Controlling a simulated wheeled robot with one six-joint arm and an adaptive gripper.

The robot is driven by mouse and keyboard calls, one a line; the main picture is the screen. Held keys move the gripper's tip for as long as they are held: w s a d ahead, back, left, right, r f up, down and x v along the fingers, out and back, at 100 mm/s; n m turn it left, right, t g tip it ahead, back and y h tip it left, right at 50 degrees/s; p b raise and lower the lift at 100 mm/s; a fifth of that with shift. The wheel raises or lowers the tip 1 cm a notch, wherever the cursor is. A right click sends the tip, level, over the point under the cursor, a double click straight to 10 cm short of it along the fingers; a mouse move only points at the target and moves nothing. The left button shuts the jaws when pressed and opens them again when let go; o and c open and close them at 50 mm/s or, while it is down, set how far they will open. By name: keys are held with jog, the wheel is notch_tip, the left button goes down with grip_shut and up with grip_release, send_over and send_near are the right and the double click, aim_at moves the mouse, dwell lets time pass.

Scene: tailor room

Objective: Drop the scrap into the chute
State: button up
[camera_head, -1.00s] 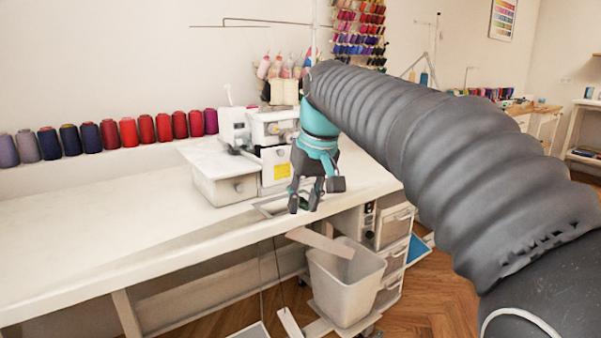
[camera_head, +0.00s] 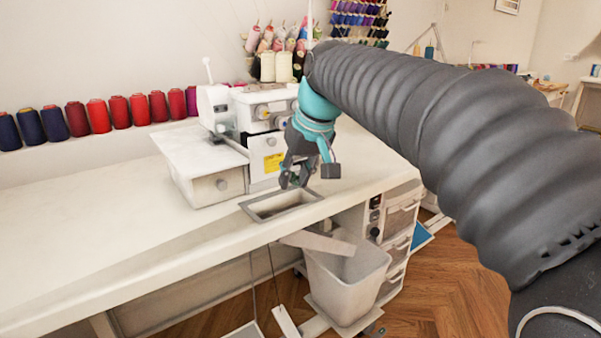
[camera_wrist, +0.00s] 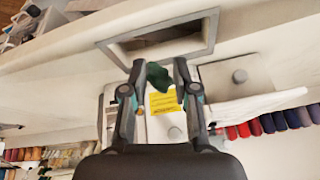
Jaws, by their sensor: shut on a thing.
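The scrap (camera_wrist: 160,76) is a small dark green piece of cloth, held between the fingertips of my gripper (camera_wrist: 160,72) in the wrist view. The chute (camera_head: 281,205) is a grey-framed rectangular opening in the white table top near its front edge. It also shows in the wrist view (camera_wrist: 208,36), just beyond the fingertips. In the head view my gripper (camera_head: 294,180) is above the back right part of the chute frame, beside the sewing machine.
A white sewing machine (camera_head: 262,132) with a white box (camera_head: 204,178) stands behind the chute. A sloping board (camera_head: 318,243) and a white bin (camera_head: 345,283) are below the table edge. Thread spools (camera_head: 120,112) line the wall. The table's left side is clear.

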jog(key=shift+w+a+f+b, duration=0.35)
jog(key=shift+w+a+f, duration=0.15)
jog(key=shift+w+f, duration=0.3)
jog(key=shift+w+a+f+b, duration=0.35)
jog(key=shift+w+a+f, duration=0.15)
jog(key=shift+f, duration=0.4)
jog(key=shift+w, duration=0.1)
jog(key=o, duration=0.7)
jog(key=shift+o, duration=0.2)
jog(key=v, duration=1.2)
jog(key=shift+w, duration=0.1)
